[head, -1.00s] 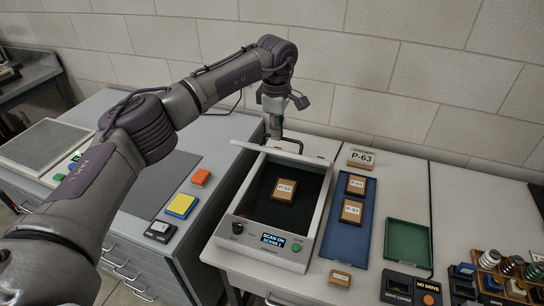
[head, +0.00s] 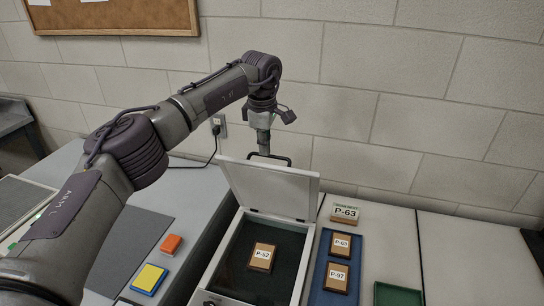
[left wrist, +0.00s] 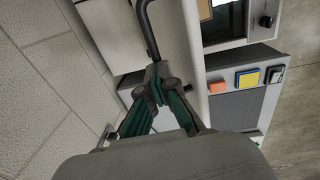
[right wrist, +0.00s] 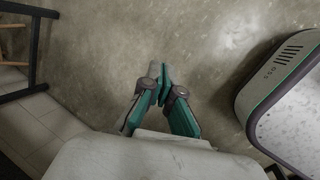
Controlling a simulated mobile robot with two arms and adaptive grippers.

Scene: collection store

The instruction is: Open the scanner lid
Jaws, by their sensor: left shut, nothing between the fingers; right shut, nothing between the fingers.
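The scanner (head: 216,278) has a light grey frame and a dark bed, on which a brown P-52 tile (head: 262,257) lies. Its white lid (head: 272,188) stands raised at the back edge, roughly upright, inner face toward me. A black bar handle (head: 284,161) sits at the lid's top edge. My left gripper (head: 264,150) is at that handle, pointing down. In the left wrist view its fingers (left wrist: 157,78) are shut and empty, with the handle (left wrist: 149,32) right by the tips; contact is unclear. My right gripper (right wrist: 160,80) is shut and empty above the floor.
Orange (head: 171,244) and yellow (head: 149,279) blocks lie left. The block wall is close behind the lid.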

